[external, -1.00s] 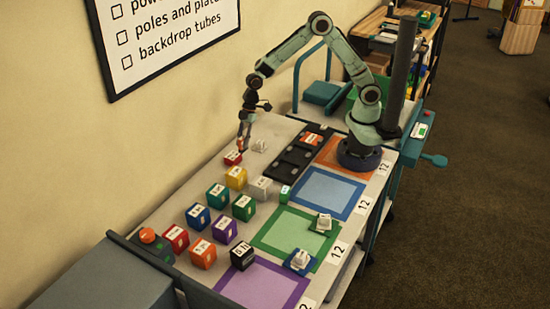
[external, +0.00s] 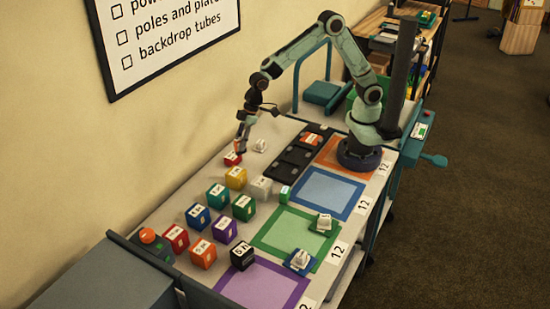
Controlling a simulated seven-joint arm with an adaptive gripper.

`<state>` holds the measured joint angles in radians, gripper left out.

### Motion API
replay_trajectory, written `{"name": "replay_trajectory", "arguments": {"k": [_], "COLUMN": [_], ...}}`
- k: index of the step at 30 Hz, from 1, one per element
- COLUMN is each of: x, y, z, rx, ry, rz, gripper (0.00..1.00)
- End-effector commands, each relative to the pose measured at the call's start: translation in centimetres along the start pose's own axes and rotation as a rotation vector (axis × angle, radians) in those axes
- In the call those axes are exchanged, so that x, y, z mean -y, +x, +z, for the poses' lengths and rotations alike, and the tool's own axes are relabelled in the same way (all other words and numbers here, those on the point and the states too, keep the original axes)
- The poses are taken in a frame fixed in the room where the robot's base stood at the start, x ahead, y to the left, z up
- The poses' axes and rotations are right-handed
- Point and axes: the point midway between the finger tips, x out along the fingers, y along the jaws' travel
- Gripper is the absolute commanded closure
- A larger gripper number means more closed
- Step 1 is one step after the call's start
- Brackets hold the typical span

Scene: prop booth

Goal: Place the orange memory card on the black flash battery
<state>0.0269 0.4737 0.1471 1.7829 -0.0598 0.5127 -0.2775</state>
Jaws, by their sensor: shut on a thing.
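An orange block with a white label (external: 203,253) stands in the near group of blocks on the table; another orange piece with a white label (external: 310,139) lies on the black tray. I cannot read which is the memory card. A black block with a white label (external: 242,256), which looks like the flash battery, stands beside the purple square. My gripper (external: 240,147) is at the far left side of the table, well away from these pieces, pointing down. It is shut on a small red block with a white label (external: 233,159), partly covered by the fingers.
Several coloured blocks, including a yellow one (external: 236,177), stand between my gripper and the black block. A white piece (external: 260,145) is close to my gripper. Blue (external: 325,193), green (external: 268,236) and purple (external: 240,291) squares line the right side.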

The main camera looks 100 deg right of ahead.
Motion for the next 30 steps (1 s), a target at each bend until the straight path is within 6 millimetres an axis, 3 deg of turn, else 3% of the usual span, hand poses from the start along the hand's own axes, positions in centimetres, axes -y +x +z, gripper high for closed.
{"name": "replay_trajectory", "arguments": {"k": [6, 9, 13, 19, 30], "x": [9.6, 14.3, 18.7, 21.4, 23.0], "y": [-0.7, -1.0, -1.3, -0.8, 5.9], "z": [-4.1, -4.8, -4.7, -4.9, -10.8], "rx": [-0.003, -0.001, 0.0, 0.0, 0.002], "ry": [-0.126, -0.214, -0.298, -0.347, -0.349], "rz": [-0.052, -0.089, -0.123, -0.144, -0.144], "gripper": [1.0, 1.0, 1.0, 1.0, 1.0]}}
